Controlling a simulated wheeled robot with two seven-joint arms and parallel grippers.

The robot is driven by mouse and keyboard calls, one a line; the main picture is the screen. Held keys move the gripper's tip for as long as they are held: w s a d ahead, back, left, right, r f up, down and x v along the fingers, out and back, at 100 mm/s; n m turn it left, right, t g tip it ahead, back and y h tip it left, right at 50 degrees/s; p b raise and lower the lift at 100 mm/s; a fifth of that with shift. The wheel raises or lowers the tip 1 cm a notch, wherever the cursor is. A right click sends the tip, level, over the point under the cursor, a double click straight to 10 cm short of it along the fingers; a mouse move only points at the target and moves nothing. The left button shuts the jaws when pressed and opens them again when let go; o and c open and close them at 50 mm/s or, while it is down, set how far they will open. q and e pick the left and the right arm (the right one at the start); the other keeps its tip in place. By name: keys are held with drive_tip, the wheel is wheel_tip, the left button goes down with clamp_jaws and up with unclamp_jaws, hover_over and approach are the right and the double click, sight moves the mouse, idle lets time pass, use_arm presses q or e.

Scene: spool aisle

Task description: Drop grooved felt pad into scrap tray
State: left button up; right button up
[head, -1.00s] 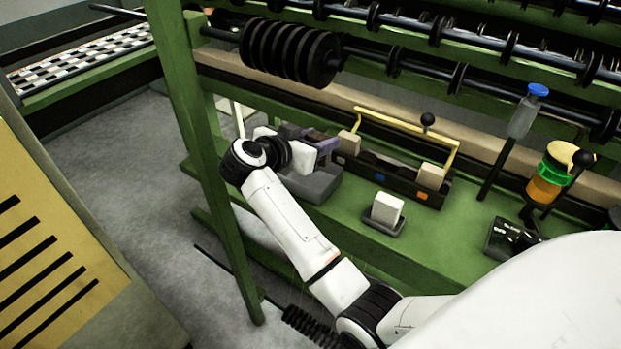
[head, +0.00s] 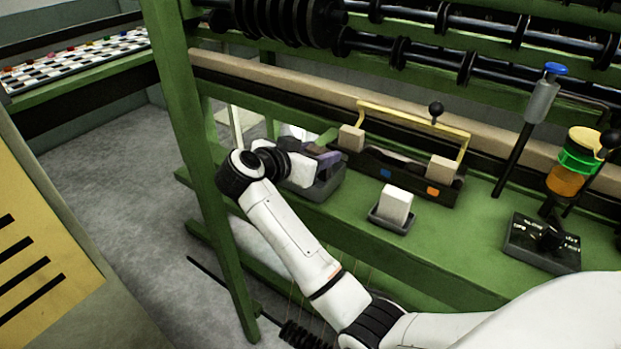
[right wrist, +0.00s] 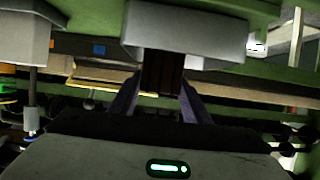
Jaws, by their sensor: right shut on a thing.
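My right gripper (head: 324,157) has purple fingers and is low over a grey tray (head: 325,186) on the green bench; this looks like the scrap tray. In the right wrist view the gripper (right wrist: 161,85) is shut on a dark brown grooved pad (right wrist: 162,70), held between the two fingers. The grey tray (right wrist: 185,35) fills the upper middle of that view, close to the pad. Whether the pad touches the tray cannot be told. In the head view the pad is not clearly visible at the gripper. My left gripper is not in view.
Right of the tray are a small dish (head: 391,222) with a white block (head: 396,203) and a dark rack with a yellow bar (head: 410,122). A green post (head: 205,180) stands left of my arm. A black control box (head: 542,243) and rollers lie farther right and above.

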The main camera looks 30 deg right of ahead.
drive_tip(key=o, duration=1.1)
drive_tip(key=p+v, duration=0.1)
drive_tip(key=v, duration=0.9)
drive_tip(key=shift+r, duration=0.15)
drive_tip(key=shift+a, duration=0.1)
